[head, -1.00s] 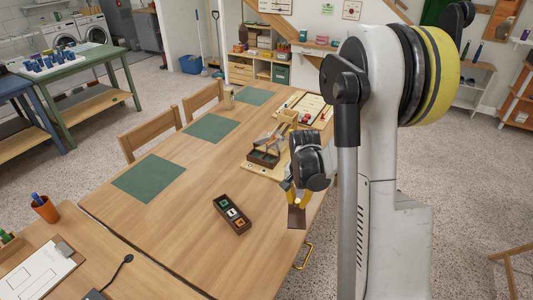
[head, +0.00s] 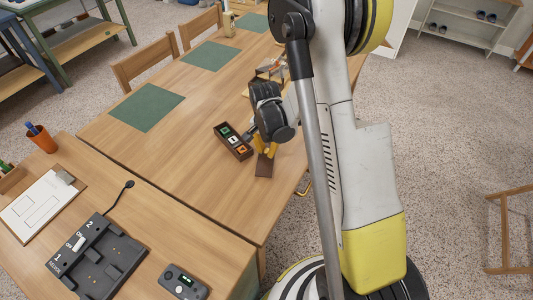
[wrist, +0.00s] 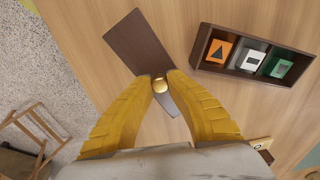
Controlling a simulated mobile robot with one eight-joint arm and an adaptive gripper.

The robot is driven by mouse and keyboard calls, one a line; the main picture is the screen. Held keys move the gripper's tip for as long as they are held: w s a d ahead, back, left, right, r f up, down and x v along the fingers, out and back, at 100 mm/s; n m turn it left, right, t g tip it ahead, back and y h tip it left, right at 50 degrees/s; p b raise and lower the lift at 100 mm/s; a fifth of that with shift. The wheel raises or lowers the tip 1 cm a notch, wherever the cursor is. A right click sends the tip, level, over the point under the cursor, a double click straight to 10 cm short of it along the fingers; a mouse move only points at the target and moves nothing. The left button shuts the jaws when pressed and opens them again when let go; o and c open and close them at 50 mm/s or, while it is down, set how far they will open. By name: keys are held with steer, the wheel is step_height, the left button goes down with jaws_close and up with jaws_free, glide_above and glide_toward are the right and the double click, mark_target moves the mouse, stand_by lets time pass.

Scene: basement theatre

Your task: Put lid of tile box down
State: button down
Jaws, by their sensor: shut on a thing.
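My gripper (head: 266,151) has yellow fingers shut on the brass knob (wrist: 160,84) of the dark brown lid (wrist: 138,43). The lid (head: 264,167) is a thin flat board, held over the wooden table near its right edge. The fingers hide part of it, and I cannot tell whether it touches the tabletop. The open tile box (head: 233,142) stands on the table just left of the lid, apart from it. In the wrist view the box (wrist: 255,73) is at the upper right, with orange, white and green tiles in its compartments.
The wooden table (head: 180,148) is clear to the left of the box. Green mats (head: 146,107) lie farther back. Other items on the table are partly hidden behind my arm. A nearer table holds a clipboard (head: 38,205), a dark device (head: 97,259) and an orange cup (head: 42,140).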

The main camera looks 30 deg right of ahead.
steer(key=shift+f, duration=0.15)
steer(key=c, duration=1.5)
jaws_free()
steer(key=shift+f, duration=0.15)
steer(key=shift+o, duration=0.2)
step_height(320, 180, up, 12)
steer(key=p, duration=0.5)
step_height(320, 180, up, 14)
steer(key=n+t, duration=0.3)
steer(key=n, duration=0.3)
glide_above(266, 154)
steer(key=s+a, duration=0.5)
steer(key=s, duration=0.2)
steer(key=s+a+r+n+t, duration=0.3)
steer(key=s+a+r+n, duration=0.1)
steer(key=s, duration=0.5)
steer(key=shift+s+r+n+y, duration=0.15)
steer(key=shift+r+n+y, duration=0.2)
steer(key=shift+n, duration=0.35)
